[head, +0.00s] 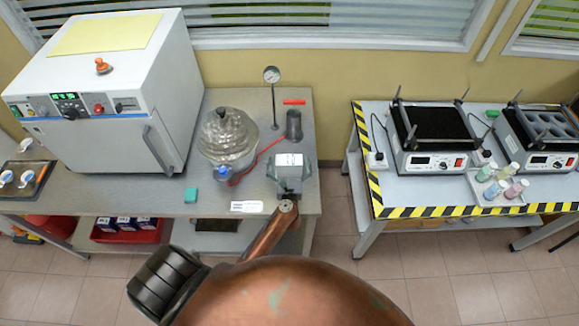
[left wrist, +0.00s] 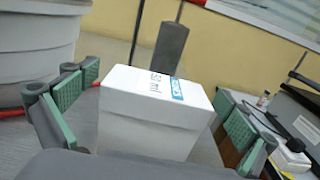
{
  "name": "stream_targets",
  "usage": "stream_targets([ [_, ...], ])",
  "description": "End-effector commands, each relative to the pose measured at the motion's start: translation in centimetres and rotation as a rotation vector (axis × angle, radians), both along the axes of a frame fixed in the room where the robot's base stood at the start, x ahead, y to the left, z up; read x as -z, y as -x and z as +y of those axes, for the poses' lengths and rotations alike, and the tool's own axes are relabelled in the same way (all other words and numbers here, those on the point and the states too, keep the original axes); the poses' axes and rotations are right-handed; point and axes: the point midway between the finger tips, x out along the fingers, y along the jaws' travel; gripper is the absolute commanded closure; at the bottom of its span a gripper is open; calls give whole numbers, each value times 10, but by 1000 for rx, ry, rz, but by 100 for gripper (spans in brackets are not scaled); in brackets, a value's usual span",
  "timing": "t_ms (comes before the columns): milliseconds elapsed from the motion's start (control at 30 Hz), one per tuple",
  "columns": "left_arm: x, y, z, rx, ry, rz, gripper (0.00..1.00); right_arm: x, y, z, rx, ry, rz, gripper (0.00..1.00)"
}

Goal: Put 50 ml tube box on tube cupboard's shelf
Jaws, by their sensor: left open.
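The 50 ml tube box (head: 289,159) is a white box with a label on its lid. It stands near the right end of the grey bench in the head view. In the left wrist view the box (left wrist: 150,112) fills the middle, upright on the bench. My left gripper (head: 290,172) is at the box; its green-padded fingers (left wrist: 160,95) are open, one on each side. The tube cupboard is not in view, nor is my right gripper.
A glass vessel (head: 229,138) stands left of the box, with a dark cylinder (head: 294,124) and gauge stand (head: 273,95) behind. A large white oven (head: 105,95) fills the bench's left. A gap separates the bench from a striped-edge table (head: 420,196) holding devices.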

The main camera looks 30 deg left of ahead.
Motion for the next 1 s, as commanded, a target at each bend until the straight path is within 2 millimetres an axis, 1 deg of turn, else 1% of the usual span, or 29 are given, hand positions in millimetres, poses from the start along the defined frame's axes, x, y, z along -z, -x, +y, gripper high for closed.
stream_targets([
  [100,0,0,0,0,0,0,0,0,0,0,0,0,1,75],
  [133,0,0,0,0,0,0,1,0,0,0,0,0,1,75],
  [900,-1,0,0,1,-1,-2,54,0,1,-1,0,1,1,75],
  [933,-1,0,0,1,-1,-2,56,0,1,-1,0,1,1,75],
  [1000,-1,0,-1,1,-1,-2,56,0,1,-2,-1,1,1,75],
])
